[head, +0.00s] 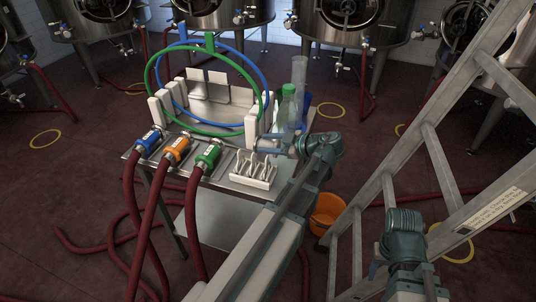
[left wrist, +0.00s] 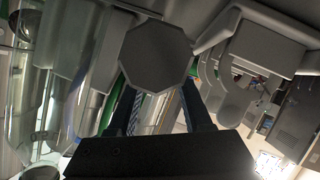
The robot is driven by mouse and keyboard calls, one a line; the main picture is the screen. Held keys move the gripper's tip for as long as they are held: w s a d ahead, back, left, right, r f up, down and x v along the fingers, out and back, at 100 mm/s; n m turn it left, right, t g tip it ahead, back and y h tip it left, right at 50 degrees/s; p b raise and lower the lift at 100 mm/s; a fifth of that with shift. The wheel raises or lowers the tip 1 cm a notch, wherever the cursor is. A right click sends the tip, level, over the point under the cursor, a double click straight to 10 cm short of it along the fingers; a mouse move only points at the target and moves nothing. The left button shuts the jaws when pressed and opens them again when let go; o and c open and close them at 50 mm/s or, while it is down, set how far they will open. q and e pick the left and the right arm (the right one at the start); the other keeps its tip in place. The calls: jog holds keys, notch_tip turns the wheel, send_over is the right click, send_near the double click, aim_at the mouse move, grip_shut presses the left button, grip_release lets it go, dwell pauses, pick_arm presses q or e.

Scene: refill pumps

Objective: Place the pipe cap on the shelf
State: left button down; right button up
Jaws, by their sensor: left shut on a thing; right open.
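My left gripper (head: 266,141) is over the right part of the metal cart top (head: 222,174), beside the white hose rack. In the left wrist view, the left gripper (left wrist: 158,95) is shut on a dark grey octagonal piece, which looks like the pipe cap (left wrist: 155,53). Its flat face is towards the camera. In the head view I cannot make out the cap clearly. A lower metal shelf (head: 212,222) shows under the cart top. My right arm is at the lower right, but its gripper does not show.
Blue, orange (head: 176,150) and green hose couplings lie at the cart's front left. A white holder (head: 254,170) stands near the front edge. A green bottle (head: 287,108) and a clear cylinder (head: 299,80) stand behind my arm. A ladder (head: 440,160) and an orange bucket (head: 327,211) are right.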

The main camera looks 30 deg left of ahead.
pick_arm(q)
notch_tip(320, 180, down, 3)
jog(key=b, duration=0.2)
jog(key=shift+f+b, duration=0.2)
jog(key=shift+b, duration=0.1)
jog(key=shift+r, duration=0.15)
jog(key=c, duration=0.6)
grip_release()
